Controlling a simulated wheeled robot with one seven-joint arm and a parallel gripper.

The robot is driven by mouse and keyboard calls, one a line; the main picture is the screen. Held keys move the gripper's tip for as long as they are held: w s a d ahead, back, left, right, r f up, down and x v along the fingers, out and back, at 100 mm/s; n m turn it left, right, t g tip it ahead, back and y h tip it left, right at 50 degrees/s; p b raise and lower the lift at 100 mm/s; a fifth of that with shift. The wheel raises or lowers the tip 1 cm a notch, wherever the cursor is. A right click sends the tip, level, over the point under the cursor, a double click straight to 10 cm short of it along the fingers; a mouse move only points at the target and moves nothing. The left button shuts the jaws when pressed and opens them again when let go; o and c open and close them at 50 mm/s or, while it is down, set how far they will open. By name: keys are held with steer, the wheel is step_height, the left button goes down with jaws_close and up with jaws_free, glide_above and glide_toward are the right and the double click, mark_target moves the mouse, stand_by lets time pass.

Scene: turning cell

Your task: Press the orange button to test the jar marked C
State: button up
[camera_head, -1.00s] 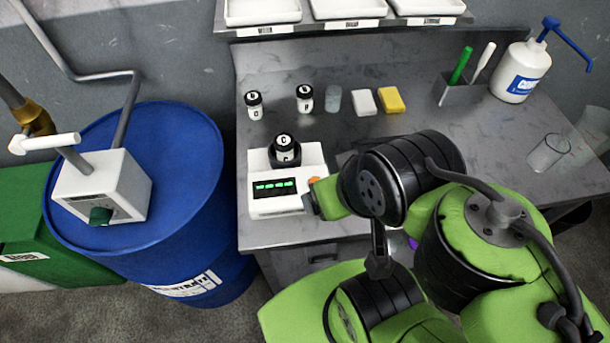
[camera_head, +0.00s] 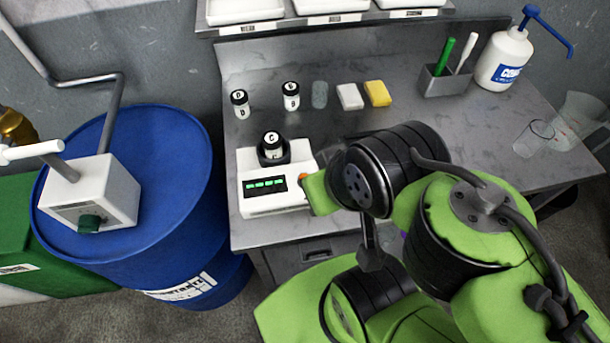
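The white tester (camera_head: 275,203) stands at the front left of the bench, with green marks lit on its dark display (camera_head: 265,185). A jar with a black lid marked C (camera_head: 271,141) sits upright in the dark holder on top of it. The orange button (camera_head: 303,178) shows as a small patch at the tester's right side, partly covered by my arm. The green end of my arm, by my gripper (camera_head: 309,195), is right beside the button. I cannot tell whether it touches. The fingers are mostly hidden, so their opening does not show.
Two other black-lidded jars, one marked D (camera_head: 240,104) and one apparently B (camera_head: 291,96), stand behind the tester. A grey translucent cup (camera_head: 320,95), white block (camera_head: 349,97) and yellow block (camera_head: 377,94) are beside them. A blue drum (camera_head: 180,150) stands left of the bench.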

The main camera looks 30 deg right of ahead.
jaws_close()
stand_by(1.2)
